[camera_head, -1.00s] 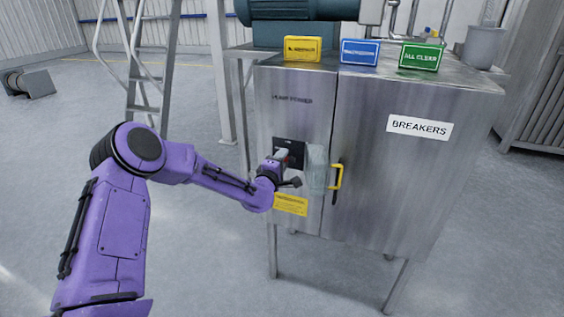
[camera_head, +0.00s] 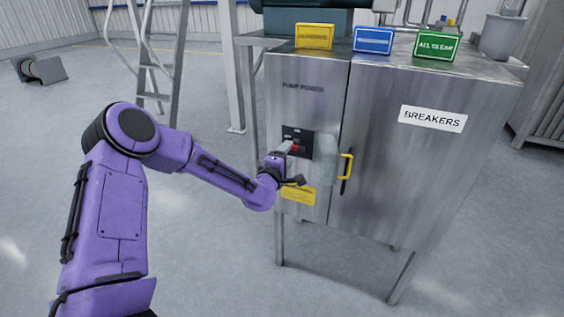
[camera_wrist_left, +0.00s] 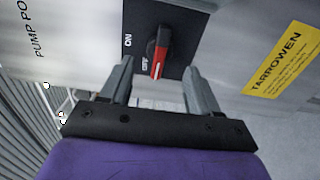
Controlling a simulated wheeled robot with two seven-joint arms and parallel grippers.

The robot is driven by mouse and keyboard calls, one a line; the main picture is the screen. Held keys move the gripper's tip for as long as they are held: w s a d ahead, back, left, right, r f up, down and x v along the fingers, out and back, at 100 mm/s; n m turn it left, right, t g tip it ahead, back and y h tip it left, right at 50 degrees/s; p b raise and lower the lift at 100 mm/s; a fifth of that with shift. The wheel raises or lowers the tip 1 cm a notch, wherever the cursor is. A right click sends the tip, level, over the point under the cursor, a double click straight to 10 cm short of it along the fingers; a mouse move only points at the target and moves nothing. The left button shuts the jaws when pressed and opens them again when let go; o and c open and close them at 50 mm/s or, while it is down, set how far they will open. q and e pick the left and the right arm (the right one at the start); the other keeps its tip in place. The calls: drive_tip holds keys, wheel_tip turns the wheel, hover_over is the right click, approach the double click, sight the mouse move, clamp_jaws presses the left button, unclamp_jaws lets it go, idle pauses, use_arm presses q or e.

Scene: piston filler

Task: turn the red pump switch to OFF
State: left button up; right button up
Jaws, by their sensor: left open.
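The red pump switch (camera_head: 296,147) sits on a black plate (camera_head: 305,136) on the cabinet's left door. In the left wrist view the red handle (camera_wrist_left: 159,55) lies across the black plate, its red end beside the OFF label (camera_wrist_left: 145,63). The ON label (camera_wrist_left: 128,40) is farther off. My left gripper (camera_head: 286,149) is open just in front of the switch. In the wrist view its fingers (camera_wrist_left: 158,66) stand on either side of the handle's lower end, with gaps; their depth against it is unclear. My right gripper is not in view.
A clear cover (camera_head: 327,158) stands out at the plate's right. A yellow label (camera_head: 298,196) is below the switch. Yellow, blue and green signs stand on the cabinet top (camera_head: 470,62). A ladder (camera_head: 158,70) stands behind at left.

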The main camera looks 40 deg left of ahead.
use_arm(q)
drive_tip(key=v, duration=0.6)
drive_tip(key=shift+s, duration=0.2)
drive_tip(key=shift+d, duration=0.1)
